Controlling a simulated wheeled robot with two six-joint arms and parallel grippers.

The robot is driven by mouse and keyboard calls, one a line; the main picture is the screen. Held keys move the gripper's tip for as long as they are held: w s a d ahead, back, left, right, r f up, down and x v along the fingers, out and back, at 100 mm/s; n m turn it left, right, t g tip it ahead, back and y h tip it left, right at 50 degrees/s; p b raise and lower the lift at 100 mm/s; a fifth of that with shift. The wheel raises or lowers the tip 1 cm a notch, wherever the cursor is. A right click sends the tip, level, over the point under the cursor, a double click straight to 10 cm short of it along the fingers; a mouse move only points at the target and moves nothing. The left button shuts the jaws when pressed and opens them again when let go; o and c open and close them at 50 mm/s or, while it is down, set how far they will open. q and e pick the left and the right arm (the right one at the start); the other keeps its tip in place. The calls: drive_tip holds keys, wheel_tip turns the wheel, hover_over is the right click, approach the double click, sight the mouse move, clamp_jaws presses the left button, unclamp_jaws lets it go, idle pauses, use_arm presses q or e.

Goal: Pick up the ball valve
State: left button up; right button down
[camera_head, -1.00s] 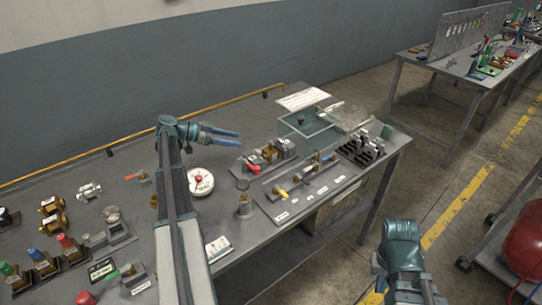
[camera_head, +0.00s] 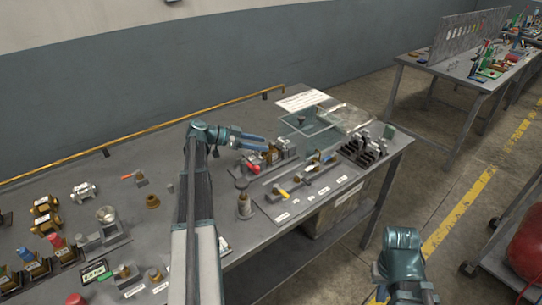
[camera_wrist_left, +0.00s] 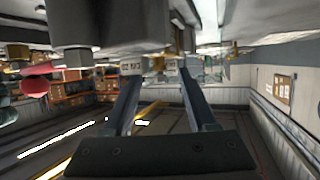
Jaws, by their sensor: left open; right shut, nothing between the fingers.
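Several small valves lie on the grey workbench (camera_head: 150,230) in the head view, and I cannot tell which is the ball valve. My left gripper (camera_head: 262,142) is open and empty, above and just behind the red-handled assembly.
Brass fittings (camera_head: 44,214) and colour-capped valves (camera_head: 32,262) crowd the bench's left side. A dark rack (camera_head: 362,150) stands near the right end. A brass rail (camera_head: 140,141) runs along the back. My left forearm hides part of the bench. Open floor lies right of the bench.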

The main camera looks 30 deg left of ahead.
sight(271, 151)
use_arm(q)
drive_tip(key=b+x, duration=0.1)
drive_tip(key=x, duration=0.2)
drive_tip(key=shift+d+f, duration=0.15)
clamp_jaws()
idle(1.2)
